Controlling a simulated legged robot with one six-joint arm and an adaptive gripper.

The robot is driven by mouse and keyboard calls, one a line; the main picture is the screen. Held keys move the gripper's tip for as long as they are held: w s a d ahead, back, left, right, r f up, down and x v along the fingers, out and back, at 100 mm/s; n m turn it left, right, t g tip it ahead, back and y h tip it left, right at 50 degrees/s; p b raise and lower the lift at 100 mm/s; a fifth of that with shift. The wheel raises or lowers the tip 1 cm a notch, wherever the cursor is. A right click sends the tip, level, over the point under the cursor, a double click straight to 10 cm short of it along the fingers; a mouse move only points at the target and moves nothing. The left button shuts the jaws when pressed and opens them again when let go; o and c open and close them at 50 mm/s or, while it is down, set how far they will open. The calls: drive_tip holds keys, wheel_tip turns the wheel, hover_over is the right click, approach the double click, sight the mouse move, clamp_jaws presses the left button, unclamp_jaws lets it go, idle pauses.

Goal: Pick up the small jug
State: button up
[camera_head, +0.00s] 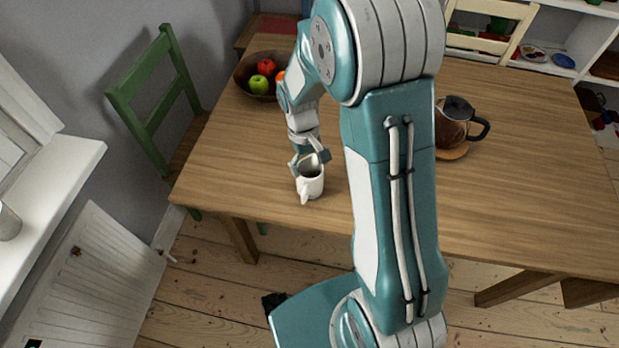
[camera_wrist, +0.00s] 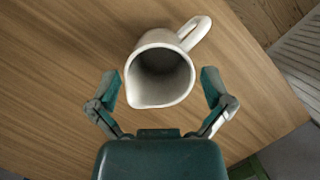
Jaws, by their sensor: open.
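The small jug (camera_head: 310,181) is white with a spout and a handle, and stands near the front left edge of the wooden table. In the wrist view the jug (camera_wrist: 160,90) shows its dark open mouth, with the spout toward my gripper and the handle at the upper right. My gripper (camera_wrist: 161,87) is open, with one finger on each side of the jug's spout end and a visible gap on both sides. In the head view my gripper (camera_head: 311,162) is right at the jug's rim.
The table (camera_head: 500,215) has clear room around the jug. A bowl of fruit (camera_head: 258,88) stands at the back left, and a coffee pot (camera_head: 453,127) on a wooden coaster stands at the right. A green chair (camera_head: 160,100) is at the table's left.

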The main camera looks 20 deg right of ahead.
drive_tip(key=x, duration=0.4)
drive_tip(key=shift+w, duration=0.1)
drive_tip(key=c, duration=0.9)
drive_tip(key=shift+c, duration=0.2)
drive_tip(key=shift+r, duration=0.6)
drive_tip(key=s+r, duration=1.1)
drive_tip(key=s, duration=0.2)
drive_tip(key=shift+s+r, duration=0.4)
